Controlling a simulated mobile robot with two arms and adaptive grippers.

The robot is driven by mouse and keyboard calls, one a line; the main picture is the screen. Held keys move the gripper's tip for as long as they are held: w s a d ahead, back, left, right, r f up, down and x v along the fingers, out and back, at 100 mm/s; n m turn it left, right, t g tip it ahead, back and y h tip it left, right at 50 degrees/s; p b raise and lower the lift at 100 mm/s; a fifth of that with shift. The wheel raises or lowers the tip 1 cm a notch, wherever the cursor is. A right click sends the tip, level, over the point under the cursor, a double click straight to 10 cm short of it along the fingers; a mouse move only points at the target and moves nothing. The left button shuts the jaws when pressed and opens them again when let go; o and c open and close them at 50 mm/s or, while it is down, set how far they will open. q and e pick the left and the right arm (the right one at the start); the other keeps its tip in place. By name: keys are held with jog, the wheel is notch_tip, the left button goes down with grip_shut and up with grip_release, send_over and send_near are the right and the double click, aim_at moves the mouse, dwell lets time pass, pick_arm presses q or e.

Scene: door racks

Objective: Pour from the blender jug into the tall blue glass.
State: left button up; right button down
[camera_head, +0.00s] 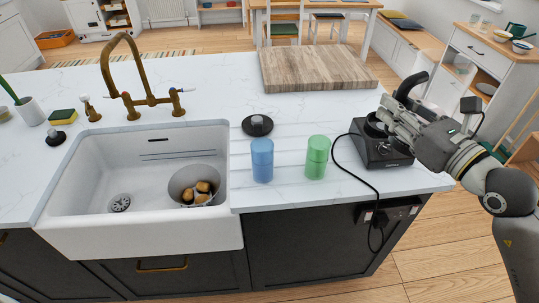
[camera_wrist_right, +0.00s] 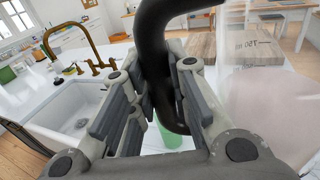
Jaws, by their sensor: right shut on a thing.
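The blue glass (camera_head: 262,160) stands upright on the white counter, right of the sink. The blender jug has a black handle (camera_head: 411,84), and its clear wall, with a 750 ml mark and pale pink contents (camera_wrist_right: 268,110), fills the right of the wrist view. My right gripper (camera_head: 394,113) is shut on this handle, which passes between its fingers in the wrist view (camera_wrist_right: 158,95). My left gripper is out of view.
A green glass (camera_head: 317,157) stands between the blue glass and the base. A black lid (camera_head: 257,125) lies behind the blue glass. A cable (camera_head: 345,172) runs from the base over the counter edge. A wooden board (camera_head: 315,69) lies behind; the sink (camera_head: 140,243) is left.

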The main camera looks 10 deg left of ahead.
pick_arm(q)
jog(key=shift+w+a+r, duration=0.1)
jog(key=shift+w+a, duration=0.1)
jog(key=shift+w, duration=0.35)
pick_arm(e)
jog(key=s+d+f+m+t+h, duration=0.2)
jog(key=s+d+f+m+h, duration=0.2)
jog(key=s+f, duration=0.5)
jog(key=s+d+f+m+t+h, duration=0.2)
jog(key=s+d+f+m+h, duration=0.2)
jog(key=s+f+h, duration=0.3)
jog(key=s+f, duration=0.2)
jog(key=s, duration=0.2)
jog(key=shift+s+h, duration=0.2)
jog(key=shift+h, duration=0.1)
jog(key=shift+f, duration=0.1)
